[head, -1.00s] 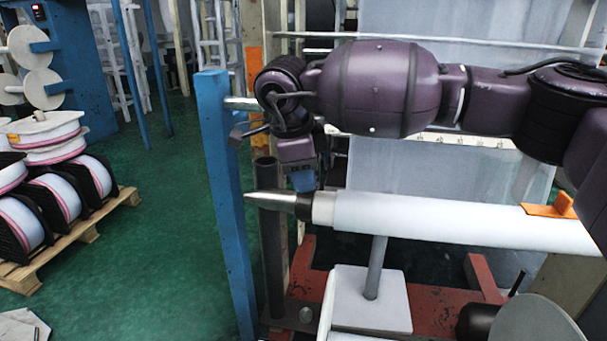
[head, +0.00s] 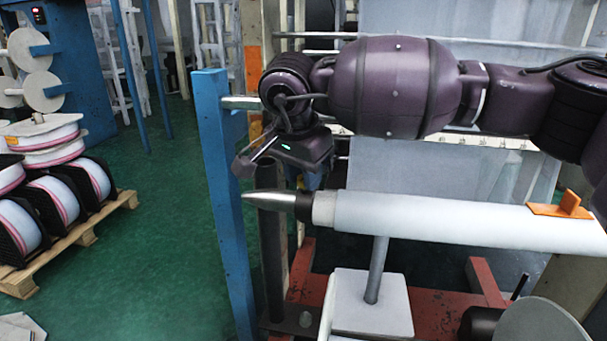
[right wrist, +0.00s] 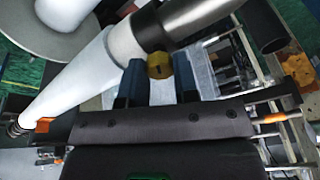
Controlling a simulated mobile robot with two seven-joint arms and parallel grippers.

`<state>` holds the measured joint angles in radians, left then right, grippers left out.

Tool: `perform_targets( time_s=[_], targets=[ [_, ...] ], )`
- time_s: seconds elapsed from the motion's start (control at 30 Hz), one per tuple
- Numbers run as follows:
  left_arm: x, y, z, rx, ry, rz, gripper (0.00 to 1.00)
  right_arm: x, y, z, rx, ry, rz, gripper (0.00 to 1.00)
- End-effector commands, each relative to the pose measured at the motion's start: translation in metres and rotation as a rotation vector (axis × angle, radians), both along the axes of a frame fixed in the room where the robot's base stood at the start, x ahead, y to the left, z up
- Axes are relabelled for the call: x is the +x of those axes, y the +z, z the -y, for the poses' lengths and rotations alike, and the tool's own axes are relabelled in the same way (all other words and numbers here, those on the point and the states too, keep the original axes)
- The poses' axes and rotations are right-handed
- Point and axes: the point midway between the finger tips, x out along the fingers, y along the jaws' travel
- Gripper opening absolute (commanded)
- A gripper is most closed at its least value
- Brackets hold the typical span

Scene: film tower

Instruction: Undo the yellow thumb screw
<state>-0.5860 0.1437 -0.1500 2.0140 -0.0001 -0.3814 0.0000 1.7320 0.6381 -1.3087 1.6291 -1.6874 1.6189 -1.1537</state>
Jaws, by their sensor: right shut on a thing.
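The yellow thumb screw (right wrist: 159,66) shows in the right wrist view as a small yellow knob with a dark mark, beside the dark collar (right wrist: 150,32) near the tapered end of the white roll (right wrist: 70,85). My right gripper (right wrist: 158,76) has its two blue fingers on either side of the screw and is shut on it. In the head view the right gripper (head: 308,181) is behind the roll's left end, by the dark collar (head: 303,207) and the metal tip (head: 268,200). The screw is hidden there. My left gripper is not in view.
A blue post (head: 226,180) stands just left of the metal tip. The white roll (head: 440,219) runs right, with an orange bracket (head: 561,208) on it. Spools on a pallet (head: 70,235) are at left; green floor lies between.

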Motion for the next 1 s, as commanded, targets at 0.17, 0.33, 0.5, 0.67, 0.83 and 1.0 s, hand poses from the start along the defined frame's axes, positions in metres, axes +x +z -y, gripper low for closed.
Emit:
perform_targets(
  time_s=[0.17, 0.33, 0.5, 0.67, 0.83, 1.0],
  targets=[
    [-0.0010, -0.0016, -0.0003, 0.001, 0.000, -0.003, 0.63, 0.0004, 0.0002, 0.0003, -0.011, 0.074, -0.001, 0.04],
    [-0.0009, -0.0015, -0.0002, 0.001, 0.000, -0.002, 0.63, 0.0002, 0.0006, 0.0003, -0.016, 0.114, -0.002, 0.04],
    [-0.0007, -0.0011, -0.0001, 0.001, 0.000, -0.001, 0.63, 0.0002, 0.0009, 0.0003, -0.018, 0.129, -0.002, 0.04],
    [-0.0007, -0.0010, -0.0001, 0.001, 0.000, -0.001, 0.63, 0.0002, 0.0010, 0.0003, -0.018, 0.129, -0.002, 0.04],
    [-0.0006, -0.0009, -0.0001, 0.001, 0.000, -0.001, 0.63, 0.0002, 0.0010, 0.0003, -0.018, 0.129, -0.002, 0.04],
    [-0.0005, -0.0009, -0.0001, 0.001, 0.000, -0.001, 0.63, 0.0001, 0.0007, 0.0004, -0.018, 0.128, -0.003, 0.54]
  ],
)
